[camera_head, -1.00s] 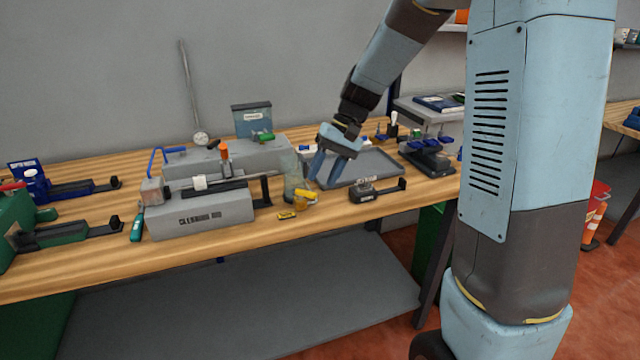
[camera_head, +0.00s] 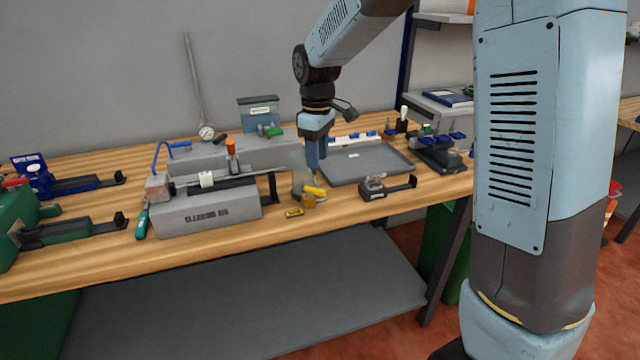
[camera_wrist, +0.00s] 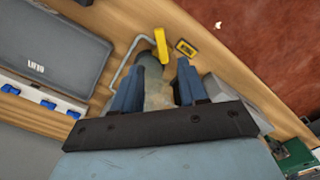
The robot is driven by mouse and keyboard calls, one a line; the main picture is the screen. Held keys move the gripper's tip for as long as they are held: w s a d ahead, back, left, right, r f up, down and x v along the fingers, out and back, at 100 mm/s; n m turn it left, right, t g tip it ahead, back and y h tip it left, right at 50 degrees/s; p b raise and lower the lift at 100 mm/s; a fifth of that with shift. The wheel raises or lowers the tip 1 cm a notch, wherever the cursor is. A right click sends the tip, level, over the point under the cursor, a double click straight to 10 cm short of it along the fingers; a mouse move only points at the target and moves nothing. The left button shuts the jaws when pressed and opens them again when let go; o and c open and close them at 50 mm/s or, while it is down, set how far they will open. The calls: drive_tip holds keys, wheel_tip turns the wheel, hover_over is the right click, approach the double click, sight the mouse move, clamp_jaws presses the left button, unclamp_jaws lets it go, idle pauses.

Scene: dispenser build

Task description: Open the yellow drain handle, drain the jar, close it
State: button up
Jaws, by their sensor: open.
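The jar (camera_head: 299,170) is a cloudy, see-through vessel standing on the wooden bench at the right end of the grey machine. The yellow drain handle (camera_head: 315,191) sticks out low on its front right side; it also shows upright in the wrist view (camera_wrist: 161,46). My gripper (camera_head: 314,165) points down at the right of the jar in the head view. In the wrist view my gripper (camera_wrist: 155,85) is open, with one blue finger on each side of the jar (camera_wrist: 157,90). The handle lies beyond the fingertips. Whether a finger touches the jar cannot be told.
A grey tray (camera_head: 367,166) lies right of the jar. A small dark device (camera_head: 374,188) stands in front of it. A yellow label (camera_head: 293,213) lies near the bench's front edge.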

sight(317, 189)
wheel_tip(317, 189, down, 9)
drive_tip(key=shift+r, duration=0.1)
idle(0.3)
drive_tip(key=shift+c, duration=0.3)
